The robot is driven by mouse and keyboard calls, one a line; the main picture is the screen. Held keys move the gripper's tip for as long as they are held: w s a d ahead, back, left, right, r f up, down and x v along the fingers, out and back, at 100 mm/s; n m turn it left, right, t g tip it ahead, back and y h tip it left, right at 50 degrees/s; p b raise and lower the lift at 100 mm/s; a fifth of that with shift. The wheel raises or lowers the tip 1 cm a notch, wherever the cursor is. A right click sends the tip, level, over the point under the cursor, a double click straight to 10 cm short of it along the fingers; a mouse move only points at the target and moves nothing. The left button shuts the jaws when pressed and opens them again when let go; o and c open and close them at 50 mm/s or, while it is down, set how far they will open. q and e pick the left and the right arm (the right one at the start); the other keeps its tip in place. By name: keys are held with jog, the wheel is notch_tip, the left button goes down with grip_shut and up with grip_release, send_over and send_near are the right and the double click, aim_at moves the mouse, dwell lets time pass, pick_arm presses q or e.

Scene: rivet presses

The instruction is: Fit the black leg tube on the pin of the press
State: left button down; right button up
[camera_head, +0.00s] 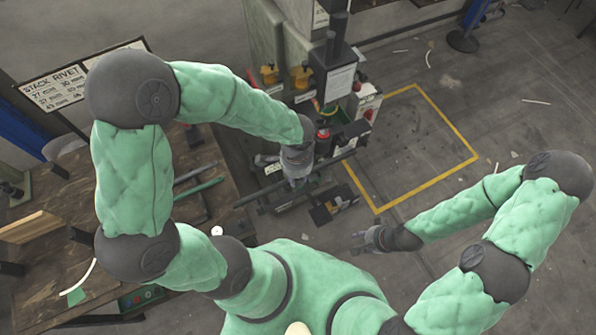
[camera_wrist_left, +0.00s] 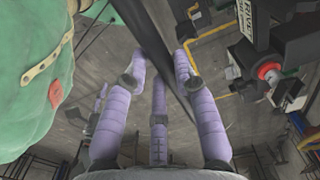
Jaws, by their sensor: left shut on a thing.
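The black leg tube (camera_head: 253,197) is held level in front of the press (camera_head: 335,80). My left gripper (camera_head: 297,178) is shut around the tube's middle. In the left wrist view the tube (camera_wrist_left: 145,25) runs diagonally between the lilac fingers of my left gripper (camera_wrist_left: 160,80). The press shows at the right of that view, with a red-ringed round part (camera_wrist_left: 268,72) that may hold the pin. The tube is apart from this part there. The pin itself is too small to make out. My right gripper (camera_head: 366,240) is open and empty, low over the floor.
A wooden table (camera_head: 130,215) at the left bears a green tube (camera_head: 198,187) and other dark tubes. A stack rivet sign (camera_head: 60,88) stands behind it. Yellow tape (camera_head: 447,120) marks a clear patch of floor right of the press. A black box (camera_head: 335,203) sits below the press.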

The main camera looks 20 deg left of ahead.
dwell(0.3)
pick_arm(q)
jog(key=w+a+f+p, duration=0.1)
jog(key=w+a, duration=0.9)
jog(key=a, duration=0.2)
jog(key=shift+w, duration=0.2)
dwell(0.9)
jog(key=shift+a+f+b, duration=0.1)
jog(key=shift+f+b, duration=1.1)
jog(key=shift+f, duration=0.3)
dwell(1.6)
dwell(0.5)
jog(key=c, duration=0.9)
grip_release()
